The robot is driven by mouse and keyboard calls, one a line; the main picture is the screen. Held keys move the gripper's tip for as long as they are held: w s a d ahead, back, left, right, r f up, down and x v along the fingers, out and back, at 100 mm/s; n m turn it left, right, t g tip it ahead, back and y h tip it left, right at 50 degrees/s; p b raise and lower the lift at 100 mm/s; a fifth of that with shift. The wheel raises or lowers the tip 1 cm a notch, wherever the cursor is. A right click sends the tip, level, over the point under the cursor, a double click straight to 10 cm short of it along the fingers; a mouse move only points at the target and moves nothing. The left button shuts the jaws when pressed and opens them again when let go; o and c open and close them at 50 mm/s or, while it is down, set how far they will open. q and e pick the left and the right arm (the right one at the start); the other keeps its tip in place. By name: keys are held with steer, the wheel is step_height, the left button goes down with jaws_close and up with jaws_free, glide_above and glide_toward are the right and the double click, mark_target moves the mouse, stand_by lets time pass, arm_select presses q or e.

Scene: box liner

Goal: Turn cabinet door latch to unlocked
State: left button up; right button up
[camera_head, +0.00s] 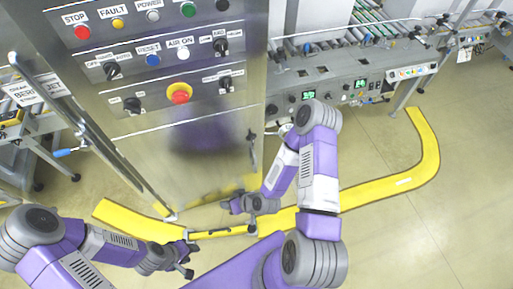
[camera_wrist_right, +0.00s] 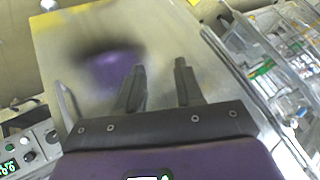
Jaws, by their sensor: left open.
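The cabinet (camera_head: 200,165) is a tall shiny metal box with a control panel on its upper front. A small dark latch or handle (camera_head: 252,150) sits at the right edge of its door; its lock position is too small to tell. My right gripper (camera_head: 230,203) is in front of the lower door, below that latch and apart from it. In the right wrist view its two fingers (camera_wrist_right: 160,80) are spread and empty, facing the metal door (camera_wrist_right: 75,30). My left gripper (camera_head: 188,256) is low at the front, open, near the yellow floor barrier, holding nothing.
The panel carries a red emergency button (camera_head: 180,94), several coloured lamps and black rotary switches. A roller conveyor machine (camera_head: 330,75) stands at the back right. The floor at the right (camera_head: 465,190) is clear.

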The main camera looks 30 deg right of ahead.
steer(key=w+d+r+t+h+b, duration=0.1)
steer(key=w+d+t+h+b, duration=0.15)
steer(key=w+d+t, duration=0.3)
steer(key=m+t+h+b, duration=0.2)
steer(key=t+h+b, duration=0.1)
steer(key=t+h, duration=0.3)
glide_toward(253, 142)
steer(key=w, duration=0.1)
steer(key=shift+g+h, duration=0.45)
steer(key=shift+g, duration=0.1)
steer(key=x, duration=0.6)
steer(key=shift+w+r, duration=0.15)
steer(key=shift+r, duration=0.1)
arm_select(q)
step_height(253, 142, down, 7)
arm_select(e)
steer(key=shift+w+d, duration=0.1)
steer(key=shift+w, duration=0.55)
jaws_close()
